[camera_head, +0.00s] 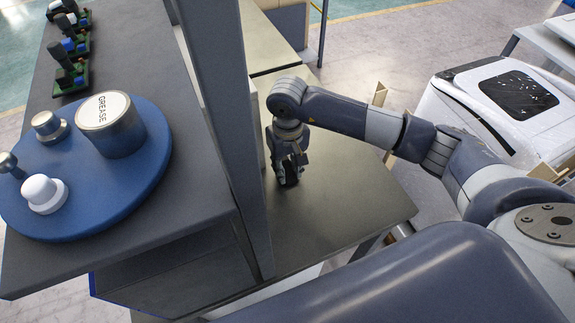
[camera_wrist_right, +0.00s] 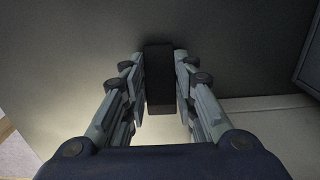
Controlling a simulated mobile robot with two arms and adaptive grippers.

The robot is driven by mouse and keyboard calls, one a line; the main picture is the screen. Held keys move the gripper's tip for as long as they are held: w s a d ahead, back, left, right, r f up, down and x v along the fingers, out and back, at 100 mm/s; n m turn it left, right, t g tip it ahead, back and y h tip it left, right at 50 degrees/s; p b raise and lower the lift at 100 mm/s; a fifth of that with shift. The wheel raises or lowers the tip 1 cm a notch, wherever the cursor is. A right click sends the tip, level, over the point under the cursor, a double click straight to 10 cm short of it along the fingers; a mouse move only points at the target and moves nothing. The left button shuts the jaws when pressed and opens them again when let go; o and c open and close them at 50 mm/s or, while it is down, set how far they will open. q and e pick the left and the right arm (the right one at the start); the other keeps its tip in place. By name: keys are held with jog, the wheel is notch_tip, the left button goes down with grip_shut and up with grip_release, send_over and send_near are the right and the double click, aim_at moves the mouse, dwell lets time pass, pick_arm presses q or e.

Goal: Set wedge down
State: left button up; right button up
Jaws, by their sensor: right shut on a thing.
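My right gripper (camera_head: 287,170) points down over the lower metal tabletop (camera_head: 345,195) in the head view, just right of the upright post. It is shut on a dark, block-like wedge (camera_head: 292,174). In the right wrist view the black wedge (camera_wrist_right: 159,75) sits between the two fingers of the right gripper (camera_wrist_right: 160,95). Its far end sticks out past the fingertips. The fingers hide part of the wedge, and I cannot tell whether it touches the tabletop. My left gripper is not in view.
A grey upright post (camera_head: 226,110) stands close left of the gripper. A higher bench (camera_head: 150,235) at left holds a blue round tray (camera_head: 95,220) with a grease can (camera_head: 113,128) and metal parts. The tabletop right of the gripper is clear. A white wrapped machine (camera_head: 490,100) stands at right.

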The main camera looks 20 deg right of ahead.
jog(key=shift+f, duration=0.15)
jog(key=o, duration=1.1)
jog(key=shift+c, duration=0.2)
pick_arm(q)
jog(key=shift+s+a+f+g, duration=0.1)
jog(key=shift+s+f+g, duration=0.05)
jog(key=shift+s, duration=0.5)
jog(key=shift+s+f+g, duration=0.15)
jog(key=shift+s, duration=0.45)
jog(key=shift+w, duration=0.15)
